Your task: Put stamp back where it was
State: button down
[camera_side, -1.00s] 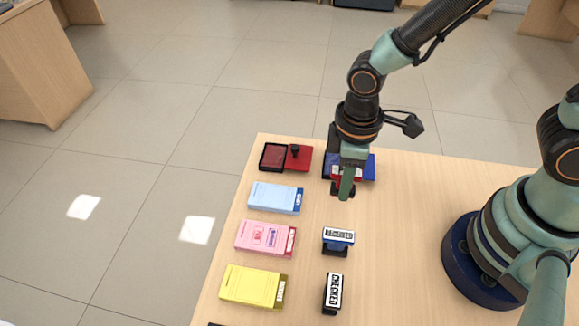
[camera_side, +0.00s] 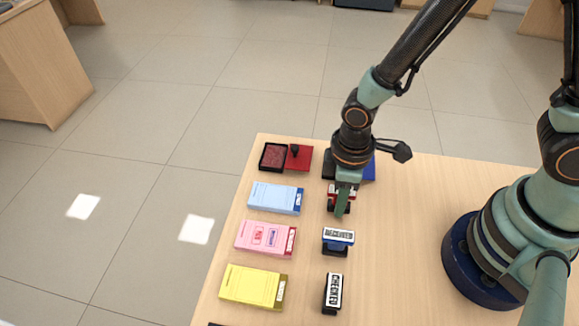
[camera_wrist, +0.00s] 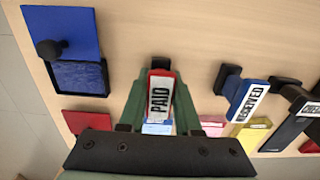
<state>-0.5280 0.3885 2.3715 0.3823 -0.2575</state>
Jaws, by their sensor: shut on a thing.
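My gripper (camera_side: 342,208) is shut on the red and black PAID stamp (camera_wrist: 158,97), whose white label faces the wrist camera between the two green fingers. In the side view only parts of the red stamp (camera_side: 331,191) show behind the fingers. It is between the blue ink pad and the blue-topped RECEIVED stamp (camera_side: 338,236), roughly in line with the row of stamps. The RECEIVED stamp also shows in the wrist view (camera_wrist: 248,101). I cannot tell whether the held stamp touches the table.
The CHECKED stamp (camera_side: 333,292) stands nearer the camera. Blue (camera_side: 274,198), pink (camera_side: 264,237) and yellow (camera_side: 252,286) pads line the left side. An open red ink pad (camera_side: 273,156) and a blue ink pad with lid (camera_wrist: 60,30) are at the far end.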

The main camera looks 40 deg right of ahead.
jog(key=c, duration=0.6)
grip_release()
jog(key=shift+f, duration=0.1)
notch_tip(320, 180, up, 12)
jog(key=shift+f, duration=0.1)
jog(key=shift+w+d+r, duration=0.1)
jog(key=shift+r, duration=0.25)
jog(key=w+d+r+m+t, duration=0.3)
jog(key=d+r+m+t, duration=0.2)
jog(key=d+r+m, duration=0.4)
jog(key=d+r, duration=0.3)
jog(key=d, duration=0.2)
jog(key=shift+d+t, duration=0.3)
jog(key=shift+d, duration=0.05)
